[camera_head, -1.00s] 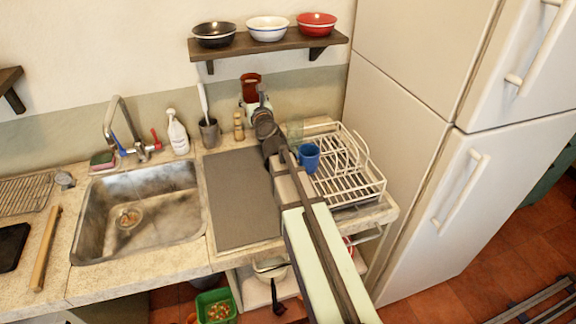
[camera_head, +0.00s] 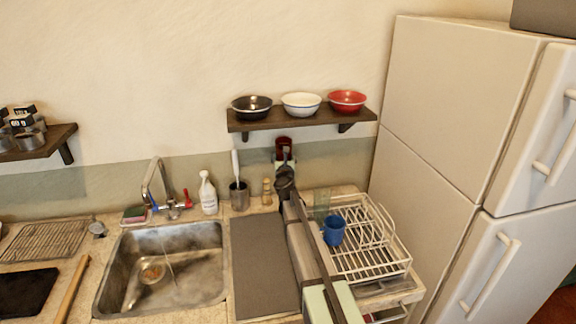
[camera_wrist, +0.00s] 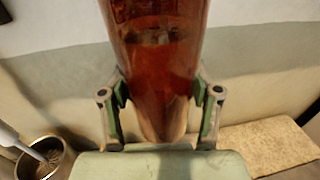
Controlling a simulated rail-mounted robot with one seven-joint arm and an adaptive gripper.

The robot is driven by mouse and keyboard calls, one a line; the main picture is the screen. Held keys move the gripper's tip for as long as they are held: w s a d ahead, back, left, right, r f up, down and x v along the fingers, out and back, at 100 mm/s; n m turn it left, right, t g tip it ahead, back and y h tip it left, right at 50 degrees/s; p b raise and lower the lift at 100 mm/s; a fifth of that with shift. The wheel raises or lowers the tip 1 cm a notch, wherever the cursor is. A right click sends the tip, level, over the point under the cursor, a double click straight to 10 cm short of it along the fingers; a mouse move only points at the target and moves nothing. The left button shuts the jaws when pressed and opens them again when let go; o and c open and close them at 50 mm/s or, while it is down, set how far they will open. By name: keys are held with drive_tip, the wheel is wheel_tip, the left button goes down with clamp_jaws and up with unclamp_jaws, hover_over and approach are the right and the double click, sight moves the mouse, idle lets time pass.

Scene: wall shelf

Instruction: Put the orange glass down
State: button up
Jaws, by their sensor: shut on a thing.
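The orange glass (camera_wrist: 160,50) is see-through, reddish-orange, and fills the upper middle of the wrist view. My gripper (camera_wrist: 162,98) has one finger on each side of it and is shut on it. In the head view the glass (camera_head: 284,144) shows dark red just under the wall shelf (camera_head: 305,121), in front of the wall. My gripper (camera_head: 284,165) is right below it there, partly hidden by my arm. The glass looks roughly upright and held above the counter.
Black (camera_head: 251,107), white (camera_head: 301,104) and red (camera_head: 347,101) bowls stand on the shelf. A dish rack (camera_head: 375,262) with a blue mug (camera_head: 334,232) is right of my arm. A utensil cup (camera_head: 239,197) and a shaker (camera_head: 266,193) stand at left. The grey board (camera_head: 258,265) is bare.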

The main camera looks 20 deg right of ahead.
drive_tip(key=shift+f+b, duration=1.05)
drive_tip(key=shift+f, duration=6.35)
drive_tip(key=shift+f+b, duration=0.2)
drive_tip(key=shift+b, duration=0.1)
drive_tip(key=o, duration=1.3)
drive_tip(key=shift+o, duration=0.2)
drive_tip(key=shift+r+p, duration=0.2)
drive_tip(key=shift+p, duration=0.1)
drive_tip(key=shift+b+v, duration=1.1)
drive_tip(key=shift+v, duration=1.7)
drive_tip(key=shift+c, duration=0.7)
